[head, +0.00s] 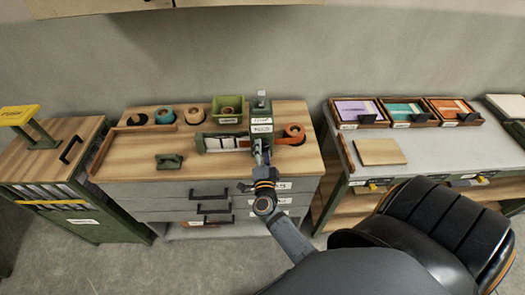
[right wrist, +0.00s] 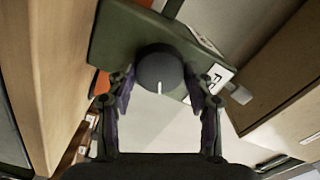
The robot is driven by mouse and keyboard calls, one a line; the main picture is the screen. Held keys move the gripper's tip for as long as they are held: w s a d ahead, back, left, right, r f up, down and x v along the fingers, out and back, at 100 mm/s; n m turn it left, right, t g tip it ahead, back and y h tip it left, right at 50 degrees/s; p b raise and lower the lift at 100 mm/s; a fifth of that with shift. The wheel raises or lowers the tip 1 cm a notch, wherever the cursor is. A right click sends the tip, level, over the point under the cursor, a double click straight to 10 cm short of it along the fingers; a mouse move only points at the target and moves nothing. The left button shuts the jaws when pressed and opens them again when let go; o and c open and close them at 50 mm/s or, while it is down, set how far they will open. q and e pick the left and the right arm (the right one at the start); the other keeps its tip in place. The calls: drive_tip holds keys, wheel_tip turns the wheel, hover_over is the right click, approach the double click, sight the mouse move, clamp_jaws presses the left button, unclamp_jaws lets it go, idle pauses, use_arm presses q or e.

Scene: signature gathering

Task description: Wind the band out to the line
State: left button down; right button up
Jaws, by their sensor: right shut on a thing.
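A green dispenser-like device (head: 262,128) with white labels stands on the wooden top of the drawer cabinet. A low green track (head: 228,142) with a pale strip and dark marks extends from its left side. I cannot make out which mark is the line or where the band's end lies. My right gripper (head: 262,158) is at the front of the device. In the right wrist view its fingers (right wrist: 160,84) are shut on a dark round knob (right wrist: 160,66) with a white mark, on the green housing (right wrist: 115,38). My left gripper is not in view.
An orange roll (head: 293,134) sits right of the device. A small green tool (head: 169,161) lies front left. A black chair (head: 440,235) blocks the front right.

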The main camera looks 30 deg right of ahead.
drive_tip(key=shift+m, duration=1.7)
drive_tip(key=o, duration=1.2)
drive_tip(key=shift+r, duration=0.1)
